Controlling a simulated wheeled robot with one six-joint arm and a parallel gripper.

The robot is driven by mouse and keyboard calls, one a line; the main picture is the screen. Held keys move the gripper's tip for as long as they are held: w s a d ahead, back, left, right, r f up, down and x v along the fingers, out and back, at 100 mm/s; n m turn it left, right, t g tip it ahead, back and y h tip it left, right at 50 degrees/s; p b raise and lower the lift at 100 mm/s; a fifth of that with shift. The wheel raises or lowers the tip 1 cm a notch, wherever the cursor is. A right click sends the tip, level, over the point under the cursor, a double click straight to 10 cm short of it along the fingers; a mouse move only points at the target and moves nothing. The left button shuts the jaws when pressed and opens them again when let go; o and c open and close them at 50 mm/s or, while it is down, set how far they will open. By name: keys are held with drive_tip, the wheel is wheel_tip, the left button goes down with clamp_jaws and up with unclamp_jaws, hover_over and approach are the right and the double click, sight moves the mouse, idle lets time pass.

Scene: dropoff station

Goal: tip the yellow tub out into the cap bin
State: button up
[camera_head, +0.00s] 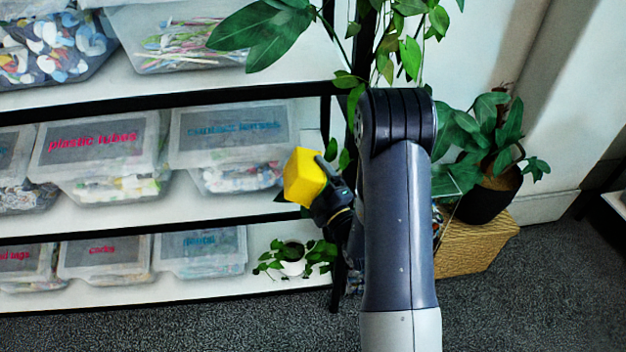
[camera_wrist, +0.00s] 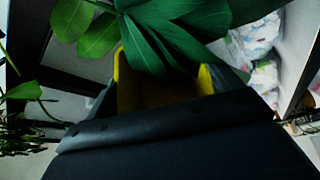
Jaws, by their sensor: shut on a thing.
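The yellow tub (camera_head: 303,178) is in my gripper (camera_head: 328,184), in front of the right end of the shelf in the head view. The gripper is shut on the tub's side and holds it in the air, apart from the shelf. In the wrist view the tub's yellow inside (camera_wrist: 160,93) shows partly, behind leaves and the dark gripper; I cannot see what is in it. A clear bin of blue, white and brown cap-like pieces (camera_head: 50,45) stands at the upper left of the shelf. No label on it shows.
Labelled clear bins fill the lower shelves, including plastic tubes (camera_head: 95,150) and corks (camera_head: 103,258). Hanging leaves (camera_head: 262,38) cover part of the upper shelf and cross close in front of the wrist camera. A potted plant (camera_head: 490,195) stands on a woven box (camera_head: 478,243) at right.

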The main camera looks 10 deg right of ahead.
sight(314, 164)
wheel_tip(314, 164, up, 4)
drive_tip(key=p, duration=0.2)
drive_tip(key=shift+p, duration=0.3)
drive_tip(key=shift+r+n, duration=0.25)
drive_tip(key=shift+n, duration=0.05)
drive_tip(key=s+d+n+g+h, duration=0.1)
drive_tip(key=s+d+n, duration=0.4)
drive_tip(key=d, duration=0.5)
drive_tip(key=s+d+f+n+g+h, duration=0.1)
drive_tip(key=s+d+n+g, duration=0.3)
drive_tip(key=d+n, duration=0.5)
drive_tip(key=s+d+f+n+g+h, duration=0.1)
drive_tip(key=s+d+n, duration=0.5)
drive_tip(key=d, duration=0.7)
drive_tip(key=shift+s+f+n+g+h, duration=0.25)
drive_tip(key=shift+s+n+g+h, duration=0.15)
drive_tip(key=shift+g, duration=0.4)
